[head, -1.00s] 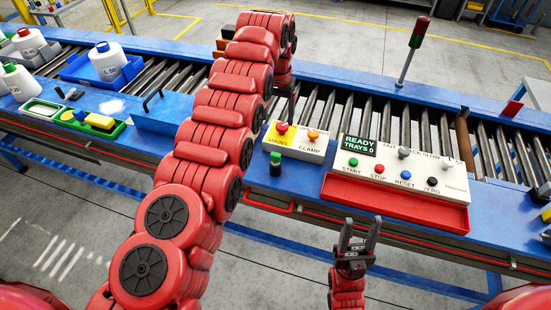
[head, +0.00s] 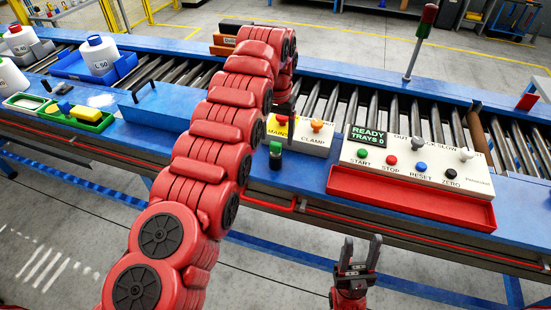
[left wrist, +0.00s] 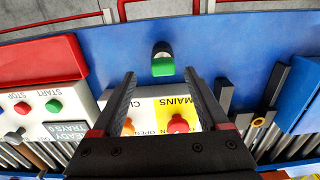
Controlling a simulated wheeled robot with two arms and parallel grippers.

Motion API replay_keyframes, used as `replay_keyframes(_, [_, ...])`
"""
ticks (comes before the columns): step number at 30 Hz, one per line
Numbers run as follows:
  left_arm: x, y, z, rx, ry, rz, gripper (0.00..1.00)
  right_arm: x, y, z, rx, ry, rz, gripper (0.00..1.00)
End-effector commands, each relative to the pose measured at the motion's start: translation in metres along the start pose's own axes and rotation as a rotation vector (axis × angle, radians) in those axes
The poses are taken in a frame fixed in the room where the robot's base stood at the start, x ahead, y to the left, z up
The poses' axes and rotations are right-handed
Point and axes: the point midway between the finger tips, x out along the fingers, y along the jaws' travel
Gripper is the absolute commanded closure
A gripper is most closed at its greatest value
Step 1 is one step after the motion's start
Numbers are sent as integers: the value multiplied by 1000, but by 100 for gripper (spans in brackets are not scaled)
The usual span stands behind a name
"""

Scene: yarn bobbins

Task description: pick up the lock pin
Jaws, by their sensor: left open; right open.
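A small black cylinder with a green top (head: 276,154) stands on the blue bench in front of the mains and clamp box; I cannot tell for sure that it is the lock pin. It also shows in the left wrist view (left wrist: 163,66), just beyond the fingertips and between their lines. My left gripper (left wrist: 163,84) is open and empty above the box's front edge. In the head view its dark fingers are mostly hidden by my red arm. My right gripper (head: 358,252) is open and empty in front of the bench, below the control panel.
The mains and clamp box (head: 311,137) has red and orange buttons. The control panel (head: 415,172) with a red tray (head: 410,199) is to its right. Left are a blue bin (head: 155,108), a green tray (head: 83,124) and bobbins (head: 102,55). An orange ring (left wrist: 258,122) shows among dark parts.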

Motion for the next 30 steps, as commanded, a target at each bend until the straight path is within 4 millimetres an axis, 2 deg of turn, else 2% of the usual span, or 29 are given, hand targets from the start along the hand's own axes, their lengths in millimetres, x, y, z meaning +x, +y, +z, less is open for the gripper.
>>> replay_keyframes(5, [17, -5, 0, -4, 0, 0, 22, -6, 0, 1, 0, 0, 0, 50])
replay_keyframes(6, [17, -6, -1, -4, 0, -1, 22, 1, 0, 0, 0, 0, 0, 50])
replay_keyframes(13, [45, -5, -1, -3, 0, 1, 22, 14, 1, -2, 0, 0, 0, 50])
replay_keyframes(21, [50, -4, -1, -2, 1, 0, 22, 13, 1, -2, 0, 0, 0, 50])
replay_keyframes(30, [50, -5, -1, -2, 1, 0, 76, 13, 1, -2, 0, 0, 0, 50])
